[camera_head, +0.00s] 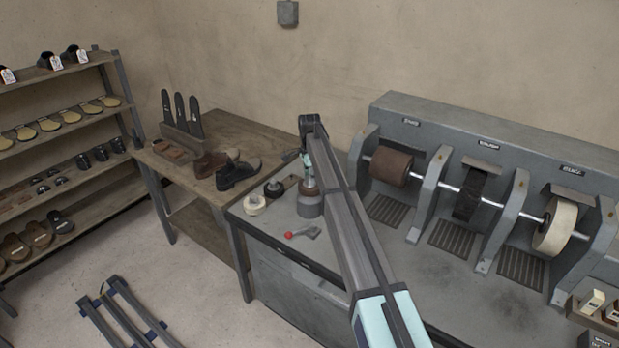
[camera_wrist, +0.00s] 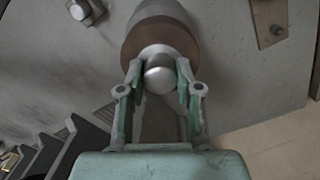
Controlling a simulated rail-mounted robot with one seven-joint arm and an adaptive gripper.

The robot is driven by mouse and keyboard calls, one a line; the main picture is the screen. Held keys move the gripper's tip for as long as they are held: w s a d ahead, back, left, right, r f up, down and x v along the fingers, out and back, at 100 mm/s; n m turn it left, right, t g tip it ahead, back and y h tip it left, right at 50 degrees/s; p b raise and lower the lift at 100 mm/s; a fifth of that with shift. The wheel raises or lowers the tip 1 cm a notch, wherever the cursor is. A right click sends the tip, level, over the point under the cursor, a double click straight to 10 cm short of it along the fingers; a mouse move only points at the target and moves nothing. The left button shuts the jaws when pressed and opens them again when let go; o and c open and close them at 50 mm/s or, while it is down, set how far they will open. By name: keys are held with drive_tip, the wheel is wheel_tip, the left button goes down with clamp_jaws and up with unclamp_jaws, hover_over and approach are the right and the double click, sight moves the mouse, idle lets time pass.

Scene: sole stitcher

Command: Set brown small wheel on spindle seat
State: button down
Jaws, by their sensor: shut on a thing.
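The brown small wheel (camera_wrist: 133,47) has a round silver hub (camera_wrist: 160,74) facing my wrist camera. My gripper (camera_wrist: 160,76) is shut on this hub, one finger on each side. The grey spindle seat (camera_wrist: 160,11) is directly beyond the wheel and in line with it; I cannot tell whether they fully touch. In the head view the grey spindle seat (camera_head: 310,208) stands on the bench, with the brown wheel (camera_head: 309,190) at its top.
A cream wheel (camera_head: 254,205) and a dark wheel (camera_head: 274,190) lie left of the seat. A red-knobbed lever (camera_head: 300,234) is in front of it. The grinding machine (camera_head: 480,165) fills the right. A wooden table (camera_head: 190,150) with shoes stands at the left.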

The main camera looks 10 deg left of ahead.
drive_tip(key=c, duration=0.7)
unclamp_jaws()
drive_tip(key=shift+r, duration=0.15)
wheel_tip(320, 180, up, 12)
drive_tip(key=shift+f, duration=0.1)
